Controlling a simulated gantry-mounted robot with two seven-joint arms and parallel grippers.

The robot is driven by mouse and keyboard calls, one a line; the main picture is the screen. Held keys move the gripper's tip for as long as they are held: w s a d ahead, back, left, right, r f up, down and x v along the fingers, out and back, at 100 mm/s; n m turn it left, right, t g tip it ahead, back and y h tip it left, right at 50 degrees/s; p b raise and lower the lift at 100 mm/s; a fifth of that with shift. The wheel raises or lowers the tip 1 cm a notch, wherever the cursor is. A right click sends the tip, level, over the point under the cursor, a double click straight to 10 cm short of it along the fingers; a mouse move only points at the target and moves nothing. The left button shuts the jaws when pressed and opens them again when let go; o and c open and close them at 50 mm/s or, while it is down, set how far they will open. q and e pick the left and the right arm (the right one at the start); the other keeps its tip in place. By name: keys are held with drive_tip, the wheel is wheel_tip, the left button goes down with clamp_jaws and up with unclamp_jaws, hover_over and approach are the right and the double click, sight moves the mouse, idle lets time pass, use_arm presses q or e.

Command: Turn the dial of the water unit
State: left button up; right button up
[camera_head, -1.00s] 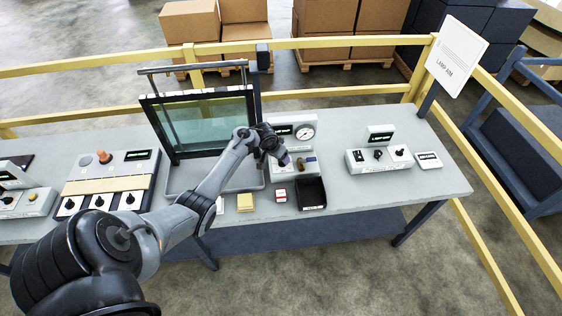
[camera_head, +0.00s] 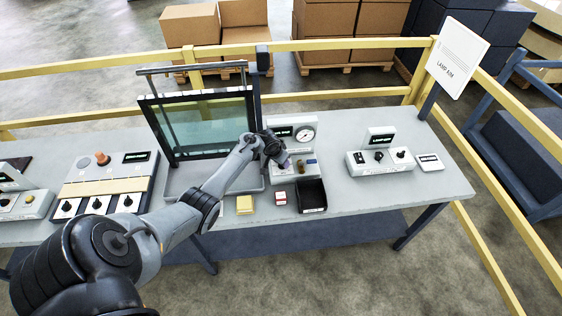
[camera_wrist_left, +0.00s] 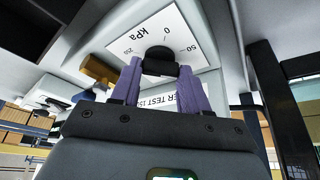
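The water unit (camera_head: 283,173) is a pale box with a round gauge (camera_head: 305,134) and a small dark display, at the back middle of the table in the head view. My left gripper (camera_head: 284,163) is at its front panel and hides part of it. In the left wrist view, the black dial (camera_wrist_left: 160,57) sits on a white plate marked 0, 50, 250 and kPa. The purple fingers of my left gripper (camera_wrist_left: 160,68) lie on both sides of the dial and appear to touch it. My right gripper is not in view.
A black bin (camera_head: 312,195), a red-and-white box (camera_head: 280,198) and a yellow block (camera_head: 245,204) lie in front of the unit. A glass-panelled frame (camera_head: 205,125) stands to its left. Another control box (camera_head: 385,160) is to the right. A yellow rail (camera_head: 340,42) runs behind.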

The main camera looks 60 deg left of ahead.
use_arm(q)
drive_tip(key=shift+c, duration=1.1)
drive_tip(key=shift+a+m, duration=0.1)
drive_tip(key=shift+m, duration=0.3)
drive_tip(key=shift+m+h+p, duration=0.3)
drive_tip(key=shift+m+p, duration=0.1)
drive_tip(key=shift+m+h, duration=0.3)
drive_tip(key=shift+m, duration=0.5)
drive_tip(key=o, duration=1)
drive_tip(key=shift+o, duration=0.2)
